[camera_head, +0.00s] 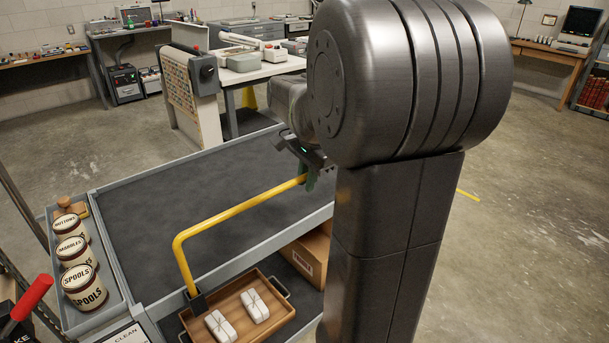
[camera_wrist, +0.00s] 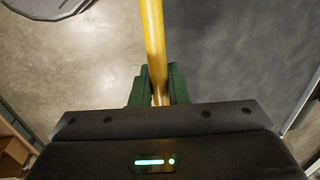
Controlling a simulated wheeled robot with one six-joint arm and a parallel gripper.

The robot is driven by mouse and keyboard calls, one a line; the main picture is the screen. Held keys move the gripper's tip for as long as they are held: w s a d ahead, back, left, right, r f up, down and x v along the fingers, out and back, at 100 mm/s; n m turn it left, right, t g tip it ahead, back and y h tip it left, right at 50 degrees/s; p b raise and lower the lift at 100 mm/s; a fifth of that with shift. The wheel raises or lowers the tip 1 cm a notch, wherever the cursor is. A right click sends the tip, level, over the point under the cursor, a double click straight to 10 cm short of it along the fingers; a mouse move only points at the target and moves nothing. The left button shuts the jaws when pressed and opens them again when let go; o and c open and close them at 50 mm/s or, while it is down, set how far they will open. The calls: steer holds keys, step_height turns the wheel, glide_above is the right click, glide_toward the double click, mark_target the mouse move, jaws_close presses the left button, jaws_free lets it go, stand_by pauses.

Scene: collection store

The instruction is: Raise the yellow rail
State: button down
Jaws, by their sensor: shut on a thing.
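The yellow rail (camera_head: 232,212) is a bent bar at the front edge of a cart with a dark top (camera_head: 190,190). Its left leg runs down to a dark bracket near a wooden tray. Its long part slopes up to the right to my gripper (camera_head: 312,176). In the wrist view, the rail (camera_wrist: 153,45) runs between the green fingers of my gripper (camera_wrist: 158,88), which are shut on it. My arm hides the right end of the rail in the head view.
A wooden tray (camera_head: 284,327) with two white tied parcels sits on the lower shelf beside a cardboard box (camera_head: 309,254). Labelled tins (camera_head: 84,287) stand in a side bin at left. The cart top is bare. A white workbench (camera_head: 262,72) stands behind.

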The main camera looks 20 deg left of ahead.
steer(key=r, duration=0.1)
steer(key=r+p, duration=0.1)
steer(key=r, duration=0.2)
steer(key=shift+d, duration=0.35)
steer(key=c, duration=1.7)
jaws_free()
steer(key=o, duration=0.3)
steer(key=shift+s, duration=0.2)
steer(key=shift+f, duration=0.2)
step_height(320, 180, up, 14)
steer(key=s+d+p, duration=0.1)
steer(key=d+p, duration=0.1)
steer(key=shift+s+f, duration=0.15)
steer(key=shift+f, duration=0.05)
steer(key=shift+d, duration=0.1)
